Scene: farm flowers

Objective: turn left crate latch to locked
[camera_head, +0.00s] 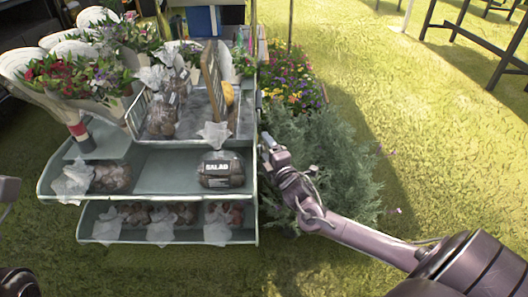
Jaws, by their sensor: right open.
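A grey-green tiered stand holds crate-like trays. The upper tray (210,137) stands above a middle tray (150,190) and a lower tray (185,238). I cannot make out a latch on any of them; it may be hidden or too small to tell. My right gripper (268,143) is just off the stand's right side, beside the upper tray. Its jaws are open, with nothing visible between them. I cannot tell whether it touches the stand. My left gripper is not in view.
Wrapped bouquets (65,80) crowd the stand's upper left. A bag labelled SALAD (221,170) lies in the middle tray. A tilted wooden board (212,80) stands in the upper tray. Leafy bushes (335,160) grow below my right arm.

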